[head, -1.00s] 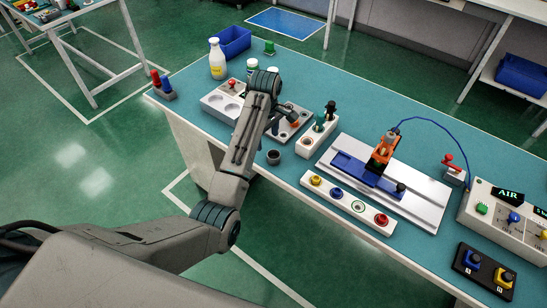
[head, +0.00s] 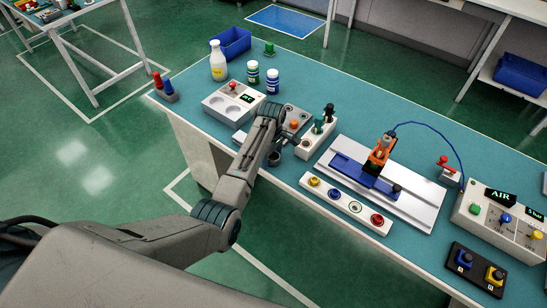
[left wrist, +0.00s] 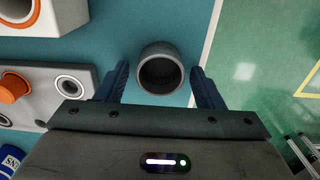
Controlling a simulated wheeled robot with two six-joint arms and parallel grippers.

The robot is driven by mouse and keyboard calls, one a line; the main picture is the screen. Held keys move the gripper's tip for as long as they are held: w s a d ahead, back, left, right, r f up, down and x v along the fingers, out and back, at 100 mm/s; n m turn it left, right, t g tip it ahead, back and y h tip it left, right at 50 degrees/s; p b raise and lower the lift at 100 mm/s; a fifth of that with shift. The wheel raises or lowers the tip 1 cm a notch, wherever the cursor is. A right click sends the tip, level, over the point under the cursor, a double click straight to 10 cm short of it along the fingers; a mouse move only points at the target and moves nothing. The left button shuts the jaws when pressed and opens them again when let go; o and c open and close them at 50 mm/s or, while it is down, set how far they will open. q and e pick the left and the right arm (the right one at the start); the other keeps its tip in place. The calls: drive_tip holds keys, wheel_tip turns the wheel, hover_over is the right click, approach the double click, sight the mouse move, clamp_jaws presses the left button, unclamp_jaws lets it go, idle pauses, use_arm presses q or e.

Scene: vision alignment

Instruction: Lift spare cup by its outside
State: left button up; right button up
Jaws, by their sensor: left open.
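The spare cup is a small dark grey round cup (left wrist: 160,72), open at the top, standing on the teal bench top near its front edge. In the head view the cup (head: 273,159) shows just below the end of my left arm, partly covered by it. My left gripper (left wrist: 160,68) is open. In the left wrist view its two dark blue fingers lie on either side of the cup, outside its wall, with a small gap at each side. The cup looks empty inside. My right gripper is not in view.
A white block with green and black pegs (head: 317,138) stands right of the cup. A grey block with an orange button (head: 294,124) lies behind. The bench's front edge is close.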

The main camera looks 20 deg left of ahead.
use_arm(q)
drive_tip(key=shift+f, duration=0.15)
drive_tip(key=shift+c, duration=0.2)
drive_tip(key=c, duration=0.9)
